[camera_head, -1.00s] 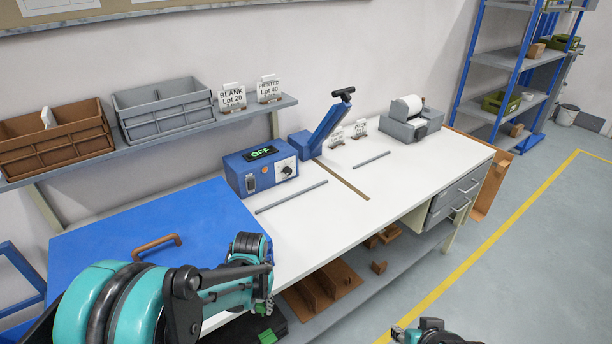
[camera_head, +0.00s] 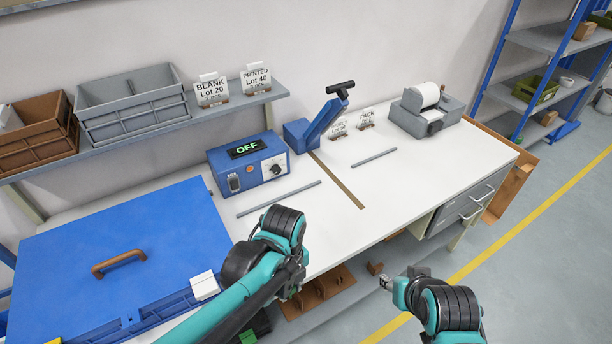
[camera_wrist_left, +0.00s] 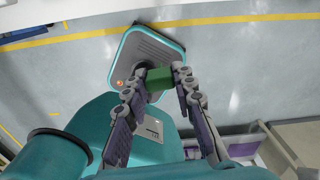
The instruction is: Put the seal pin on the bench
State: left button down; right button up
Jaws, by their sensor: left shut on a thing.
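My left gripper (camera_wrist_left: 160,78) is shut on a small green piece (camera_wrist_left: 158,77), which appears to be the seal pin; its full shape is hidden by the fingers. In the head view this gripper (camera_head: 290,290) is at the bench's front edge, mostly hidden by its own wrist, and the green piece cannot be made out there. The bench (camera_head: 325,230) has a white top, with a clear area beyond my left wrist. My right gripper (camera_head: 385,283) is in front of the bench, over the floor; its fingers are too small to read.
A blue sealer box (camera_head: 250,165) reading OFF and a blue lever (camera_head: 325,120) stand on the bench. Two thin grey bars (camera_head: 280,198) lie there. A label printer (camera_head: 425,110) is at the far right. A blue lid (camera_head: 120,235) is at left.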

pick_arm(q)
jog(key=shift+d+r+m, duration=0.1)
jog(key=shift+r+m, duration=0.1)
jog(key=shift+m, duration=0.3)
jog(key=shift+w+f, duration=0.15)
jog(key=shift+f, duration=0.05)
jog(key=w+a+f+b, duration=0.1)
jog(key=w+a+f, duration=0.1)
jog(key=w, duration=0.1)
jog(key=w+a+f+b, duration=0.1)
jog(key=w+a+f, duration=0.1)
jog(key=w, duration=0.1)
jog(key=w+a+f+b, duration=0.1)
jog(key=w+a+f, duration=0.1)
jog(key=w, duration=0.1)
jog(key=shift+w+a+f+b, duration=0.1)
jog(key=shift+a+f+b, duration=0.15)
jog(key=shift+f+b, duration=0.8)
jog(key=shift+f, duration=1.25)
